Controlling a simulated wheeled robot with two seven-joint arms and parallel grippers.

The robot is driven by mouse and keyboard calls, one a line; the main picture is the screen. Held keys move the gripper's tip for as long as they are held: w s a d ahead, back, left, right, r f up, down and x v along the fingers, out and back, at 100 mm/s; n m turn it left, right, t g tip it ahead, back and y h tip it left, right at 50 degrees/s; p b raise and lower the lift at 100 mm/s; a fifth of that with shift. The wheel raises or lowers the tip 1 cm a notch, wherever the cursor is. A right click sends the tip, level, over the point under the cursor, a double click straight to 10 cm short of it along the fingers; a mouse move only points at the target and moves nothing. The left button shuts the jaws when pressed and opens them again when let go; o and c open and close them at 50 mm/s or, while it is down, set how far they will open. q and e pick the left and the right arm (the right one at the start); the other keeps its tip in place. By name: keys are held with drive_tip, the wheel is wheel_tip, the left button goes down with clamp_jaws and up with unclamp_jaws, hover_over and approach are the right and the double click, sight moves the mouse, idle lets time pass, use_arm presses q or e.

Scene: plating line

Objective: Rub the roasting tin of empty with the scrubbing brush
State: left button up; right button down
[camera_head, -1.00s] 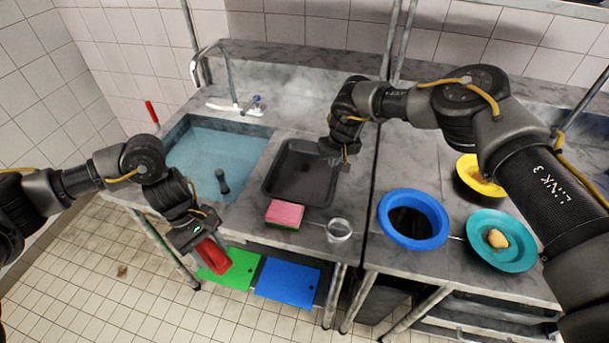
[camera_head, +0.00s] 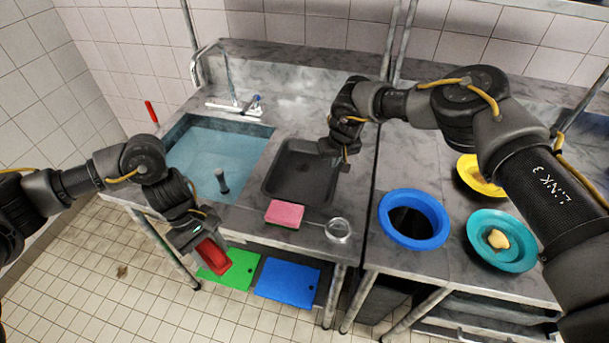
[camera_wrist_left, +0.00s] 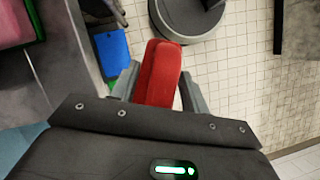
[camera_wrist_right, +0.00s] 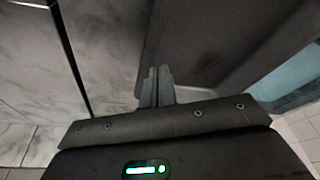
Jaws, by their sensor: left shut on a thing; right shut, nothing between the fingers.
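The dark roasting tin (camera_head: 292,182) lies on the counter right of the sink, and its inside looks empty. It fills much of the right wrist view (camera_wrist_right: 225,45). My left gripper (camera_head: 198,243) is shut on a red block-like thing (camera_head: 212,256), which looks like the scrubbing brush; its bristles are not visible. It also shows in the left wrist view (camera_wrist_left: 158,75). This gripper is in front of the counter, left of and apart from the tin. My right gripper (camera_head: 345,158) is shut and empty at the tin's right edge; contact is unclear.
A pink and green sponge (camera_head: 284,214) and a glass (camera_head: 338,230) stand near the counter's front edge. The water-filled sink (camera_head: 205,150) is at left. A blue-rimmed opening (camera_head: 385,225), a teal plate (camera_head: 510,258) with food and a yellow dish (camera_head: 478,178) are at right.

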sight(210, 248)
use_arm(q)
drive_tip(key=shift+f, duration=0.3)
use_arm(e)
drive_tip(key=shift+f, duration=0.4)
